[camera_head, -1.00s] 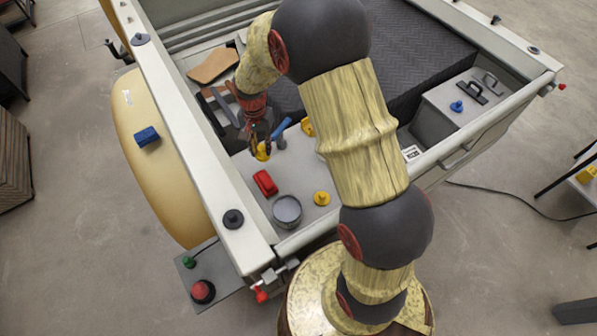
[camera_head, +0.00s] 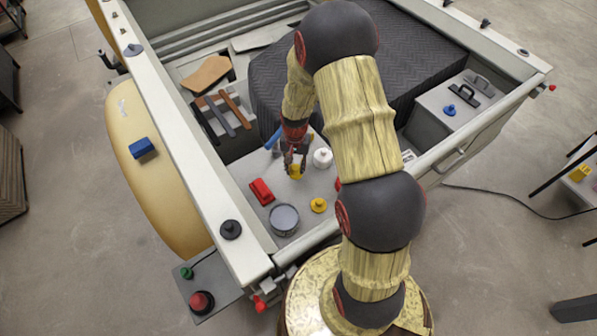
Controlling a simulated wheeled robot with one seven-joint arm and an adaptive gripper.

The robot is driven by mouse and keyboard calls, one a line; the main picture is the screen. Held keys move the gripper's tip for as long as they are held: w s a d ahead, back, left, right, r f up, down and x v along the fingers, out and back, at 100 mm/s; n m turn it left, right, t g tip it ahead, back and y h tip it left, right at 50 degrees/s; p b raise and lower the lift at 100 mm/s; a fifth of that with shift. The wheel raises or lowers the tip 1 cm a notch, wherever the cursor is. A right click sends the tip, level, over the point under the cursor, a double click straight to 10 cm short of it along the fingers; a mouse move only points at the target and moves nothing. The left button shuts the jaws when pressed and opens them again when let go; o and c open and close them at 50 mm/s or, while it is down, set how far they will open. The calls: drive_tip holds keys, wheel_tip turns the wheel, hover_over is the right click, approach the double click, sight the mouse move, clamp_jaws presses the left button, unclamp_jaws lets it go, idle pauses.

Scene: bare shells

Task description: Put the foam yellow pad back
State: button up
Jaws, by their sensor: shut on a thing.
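My gripper (camera_head: 295,165) is shut on a small yellow piece (camera_head: 296,172), which shows just below the fingers over the grey shelf at the near end of the bed. The piece is too small and covered to tell its full shape, or whether it touches the shelf. A round yellow piece with a knob (camera_head: 318,205) lies on the same shelf, nearer to me and apart from the gripper. I cannot tell for sure which of the two is the foam yellow pad.
On the shelf (camera_head: 240,172) stand a red block (camera_head: 262,191), a grey round tin (camera_head: 284,218) and a white knobbed piece (camera_head: 323,158). A compartment with long strips (camera_head: 222,115) lies beyond. A blue block (camera_head: 142,148) sits on the tan fender. Raised pale walls (camera_head: 185,150) border the bed.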

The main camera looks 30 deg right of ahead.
drive_tip(key=shift+s+d+f, duration=0.2)
drive_tip(key=shift+d+f, duration=0.1)
drive_tip(key=shift+f, duration=0.1)
drive_tip(key=shift+d+f+p, duration=0.2)
drive_tip(key=shift+f+p, duration=0.2)
drive_tip(key=shift+f, duration=1.3)
drive_tip(key=shift+f, duration=0.1)
drive_tip(key=shift+f, duration=0.15)
drive_tip(key=o, duration=1)
drive_tip(key=shift+r, duration=0.25)
